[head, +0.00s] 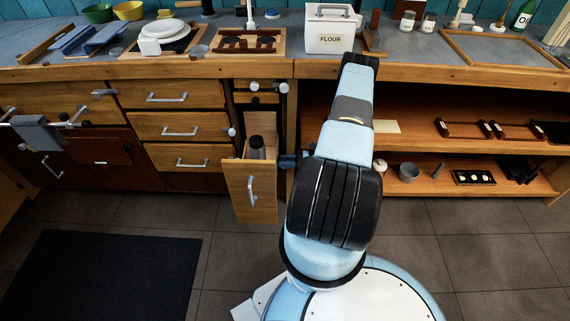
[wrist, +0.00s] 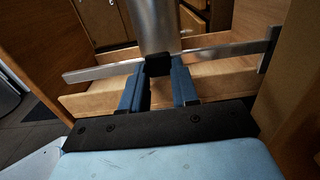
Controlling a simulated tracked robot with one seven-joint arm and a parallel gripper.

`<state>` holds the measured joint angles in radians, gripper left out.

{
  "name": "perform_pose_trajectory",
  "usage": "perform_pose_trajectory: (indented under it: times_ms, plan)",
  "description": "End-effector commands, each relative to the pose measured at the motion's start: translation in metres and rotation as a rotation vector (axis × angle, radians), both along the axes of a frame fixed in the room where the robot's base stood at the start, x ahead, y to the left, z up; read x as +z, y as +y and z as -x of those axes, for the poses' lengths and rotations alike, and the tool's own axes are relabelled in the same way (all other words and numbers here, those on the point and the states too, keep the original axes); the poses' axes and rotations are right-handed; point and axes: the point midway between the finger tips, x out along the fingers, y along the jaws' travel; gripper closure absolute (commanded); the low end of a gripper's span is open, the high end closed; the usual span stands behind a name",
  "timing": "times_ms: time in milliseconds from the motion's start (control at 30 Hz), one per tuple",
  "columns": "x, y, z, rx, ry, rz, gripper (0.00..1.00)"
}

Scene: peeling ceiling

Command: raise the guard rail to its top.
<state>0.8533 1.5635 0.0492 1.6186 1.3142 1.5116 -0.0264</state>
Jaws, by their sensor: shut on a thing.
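The guard rail (wrist: 215,52) is a flat metal bar across the open side of the pull-out cabinet unit, seen in the wrist view. It slopes in the picture, with its right end at a dark upright strip. My gripper (wrist: 158,80) has its two blue fingers on either side of a black block (wrist: 158,65) at the rail's middle, and is shut on it. In the head view my gripper (head: 290,161) is at the right side of the pull-out (head: 250,190); the rail is mostly hidden there.
A metal cylinder (wrist: 153,22) stands inside the pull-out behind the rail; a dark container (head: 257,146) shows there in the head view. Wooden panels flank my gripper closely. The worktop (head: 285,68) overhangs above. Open shelves (head: 480,150) lie to the right.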

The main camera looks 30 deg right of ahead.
Motion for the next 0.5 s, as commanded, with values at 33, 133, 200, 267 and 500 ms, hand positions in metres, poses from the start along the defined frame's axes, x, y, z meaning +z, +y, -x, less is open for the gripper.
perform_pose_trajectory:
  times_ms: [33, 133, 200, 267, 500]
  plan:
    - [0.01, -0.001, -0.001, -0.002, -0.002, 0.0, 1.0]
    - [0.029, -0.001, -0.001, -0.002, -0.004, 0.0, 1.0]
    - [0.042, -0.001, -0.001, -0.002, -0.004, 0.0, 1.0]
    - [0.052, -0.001, -0.001, -0.001, -0.003, -0.001, 1.0]
    - [0.085, 0.0, -0.001, -0.001, -0.003, -0.001, 1.0]
